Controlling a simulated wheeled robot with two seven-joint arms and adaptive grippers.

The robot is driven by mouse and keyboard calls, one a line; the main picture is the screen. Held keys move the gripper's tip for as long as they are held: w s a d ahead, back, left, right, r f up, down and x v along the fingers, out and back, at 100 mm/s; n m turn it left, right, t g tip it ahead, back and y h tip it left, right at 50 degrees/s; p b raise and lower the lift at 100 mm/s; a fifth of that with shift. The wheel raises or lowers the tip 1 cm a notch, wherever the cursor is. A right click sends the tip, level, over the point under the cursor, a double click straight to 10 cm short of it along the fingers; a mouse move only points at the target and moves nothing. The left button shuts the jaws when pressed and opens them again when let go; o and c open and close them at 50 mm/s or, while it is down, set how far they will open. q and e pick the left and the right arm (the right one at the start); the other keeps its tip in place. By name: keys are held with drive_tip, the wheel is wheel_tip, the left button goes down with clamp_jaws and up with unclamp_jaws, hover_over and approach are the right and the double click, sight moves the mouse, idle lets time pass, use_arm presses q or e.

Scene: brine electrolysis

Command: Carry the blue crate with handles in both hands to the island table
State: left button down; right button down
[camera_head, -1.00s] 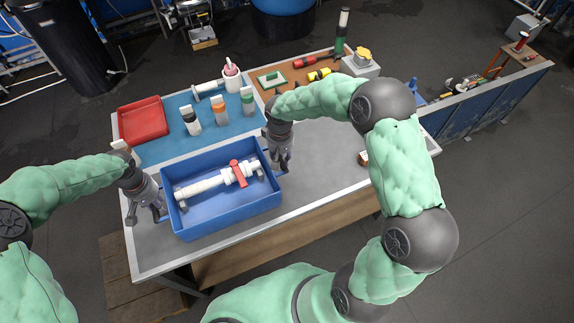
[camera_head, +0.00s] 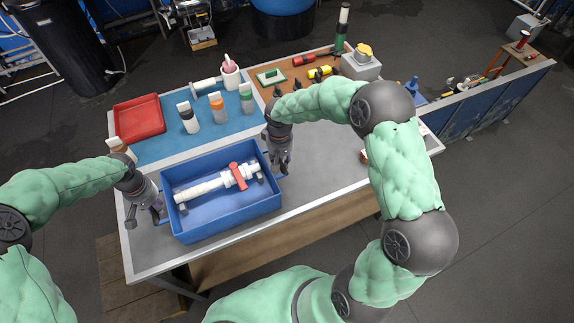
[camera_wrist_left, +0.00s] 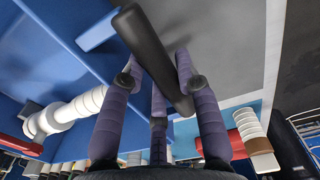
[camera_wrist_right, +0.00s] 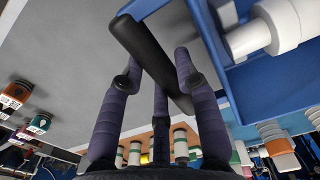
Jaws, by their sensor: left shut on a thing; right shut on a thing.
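The blue crate (camera_head: 225,221) is over the front left part of the grey-topped table (camera_head: 318,178). A white pipe assembly with a red valve handle (camera_head: 216,184) lies inside it. My left gripper (camera_head: 156,209) is at the crate's left side, shut on its dark handle bar, seen in the left wrist view (camera_wrist_left: 150,58). My right gripper (camera_head: 280,166) is at the crate's right side, shut on the other dark handle bar, seen in the right wrist view (camera_wrist_right: 150,55). I cannot tell whether the crate's underside touches the table.
A red tray (camera_head: 139,118) and several capped bottles (camera_head: 218,107) stand on the blue mat behind the crate. Tools (camera_head: 318,72) lie on a brown board at the back. The grey tabletop right of the crate is mostly clear. A blue-sided table (camera_head: 478,108) stands at the right.

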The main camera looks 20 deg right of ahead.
use_arm(q)
drive_tip(key=shift+f+b, duration=0.6)
drive_tip(key=shift+f, duration=0.15)
use_arm(e)
drive_tip(key=shift+f, duration=0.75)
use_arm(q)
drive_tip(key=c, duration=0.9)
unclamp_jaws()
use_arm(e)
drive_tip(key=c, duration=0.9)
unclamp_jaws()
use_arm(q)
drive_tip(key=shift+r, duration=0.15)
wheel_tip(320, 180, up, 12)
drive_tip(key=shift+f, duration=0.15)
use_arm(e)
drive_tip(key=shift+r, duration=0.1)
wheel_tip(320, 180, up, 12)
drive_tip(key=shift+f, duration=0.1)
use_arm(q)
drive_tip(key=shift+s, duration=0.1)
use_arm(e)
drive_tip(key=shift+s, duration=0.1)
